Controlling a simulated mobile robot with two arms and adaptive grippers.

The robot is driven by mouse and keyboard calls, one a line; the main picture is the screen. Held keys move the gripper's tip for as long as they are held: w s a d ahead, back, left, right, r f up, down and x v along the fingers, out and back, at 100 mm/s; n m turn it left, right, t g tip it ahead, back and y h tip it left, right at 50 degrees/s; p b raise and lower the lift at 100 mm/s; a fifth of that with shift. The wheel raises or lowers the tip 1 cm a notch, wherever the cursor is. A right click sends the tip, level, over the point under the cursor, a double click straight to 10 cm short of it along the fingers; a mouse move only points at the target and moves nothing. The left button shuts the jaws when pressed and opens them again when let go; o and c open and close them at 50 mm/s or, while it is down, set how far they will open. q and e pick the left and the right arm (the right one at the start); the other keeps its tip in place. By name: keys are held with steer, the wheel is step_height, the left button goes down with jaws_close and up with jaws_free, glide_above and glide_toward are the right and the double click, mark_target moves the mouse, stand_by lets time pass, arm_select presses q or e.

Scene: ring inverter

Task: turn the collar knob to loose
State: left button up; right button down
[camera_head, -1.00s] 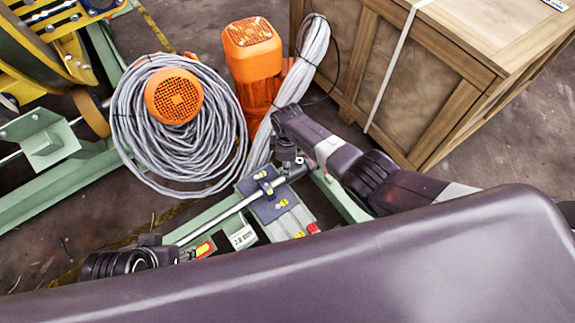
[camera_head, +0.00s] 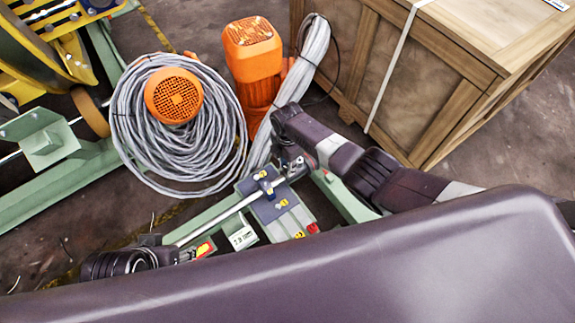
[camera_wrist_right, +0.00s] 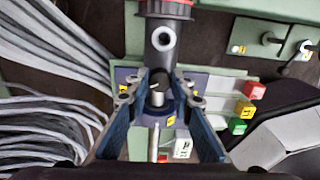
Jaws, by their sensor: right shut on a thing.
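My right gripper (camera_head: 292,163) is at the right end of a slanting metal shaft (camera_head: 232,210) on the green machine frame. In the right wrist view my right gripper (camera_wrist_right: 157,97) has its two blue-grey fingers on either side of a small dark grey knob-like part (camera_wrist_right: 157,78) at the shaft, which I take for the collar knob. The fingers close on it, and their tips hide part of it. Its setting mark cannot be read. A dark arm part of mine is at the lower left, near the shaft's other end; whether its gripper is open or shut cannot be made out.
Coiled grey cable (camera_head: 205,150) and orange motors (camera_head: 252,50) lie behind the shaft. A wooden crate (camera_head: 450,110) stands at the right, close to my right arm. Blue plates (camera_head: 283,205) with yellow labels and a red block (camera_head: 313,228) sit beside the shaft.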

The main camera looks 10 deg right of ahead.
steer(key=shift+a, duration=0.1)
stand_by(0.3)
steer(key=c, duration=2)
jaws_free()
steer(key=shift+o, duration=0.2)
step_height(320, 180, up, 12)
